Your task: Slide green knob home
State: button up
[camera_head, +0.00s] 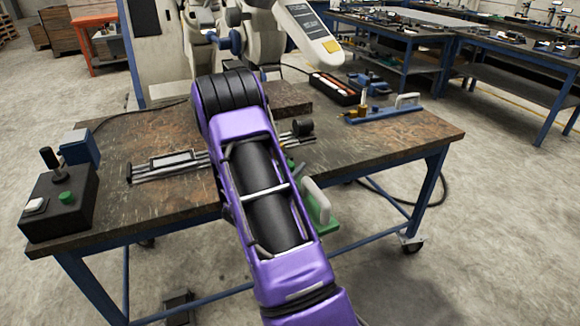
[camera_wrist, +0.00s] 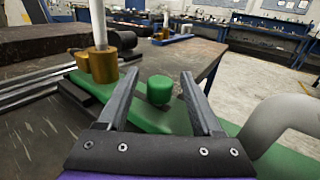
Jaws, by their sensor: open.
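The green knob (camera_wrist: 159,91) is a short round cylinder in the middle of the wrist view. It stands on a long green base (camera_wrist: 180,120). My gripper (camera_wrist: 158,80) is open, with one finger on each side of the knob in the picture. Gaps show between the knob and both fingers, and I cannot tell the depth between them. In the head view my purple arm hides the gripper and the knob. Part of the green base (camera_head: 327,226) and its white handle (camera_head: 316,201) show right of my arm.
Brass cylinders with a pale upright rod (camera_wrist: 101,60) stand left of my gripper. The white handle (camera_wrist: 278,120) curves up close on the right. A black control box (camera_head: 60,203) sits on the table's left end. A blue fixture (camera_head: 384,114) stands at the right back.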

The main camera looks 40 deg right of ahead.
grip_shut()
dwell(1.4)
